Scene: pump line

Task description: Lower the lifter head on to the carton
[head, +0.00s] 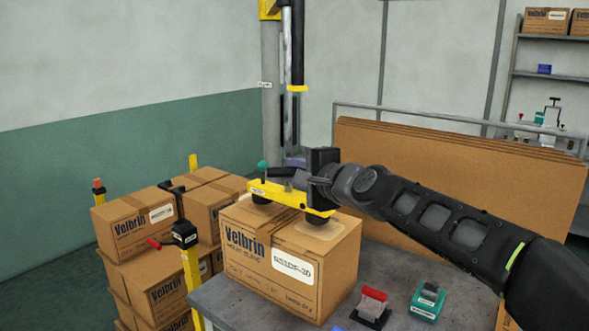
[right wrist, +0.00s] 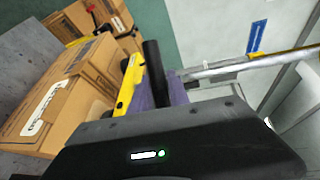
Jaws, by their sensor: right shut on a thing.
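The carton (head: 290,262), a brown Velbrin box with a white label, stands on the grey table. It also shows at the left of the right wrist view (right wrist: 60,110). The yellow lifter head (head: 290,197) is over the carton's top, its dark suction cups (head: 318,217) at or very close to the top face; I cannot tell whether they touch. My right gripper (head: 305,180) is shut on the lifter's dark handle (right wrist: 153,75), beside the yellow bar; its fingertips are mostly hidden. My left gripper is not in view.
Stacked cartons (head: 140,228) stand at the left behind yellow posts (head: 192,275). A red-and-black item (head: 372,305) and a green one (head: 428,300) lie on the table (head: 235,300) right of the carton. Large brown sheets (head: 450,175) stand behind. The lifter's tube (head: 293,60) hangs above.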

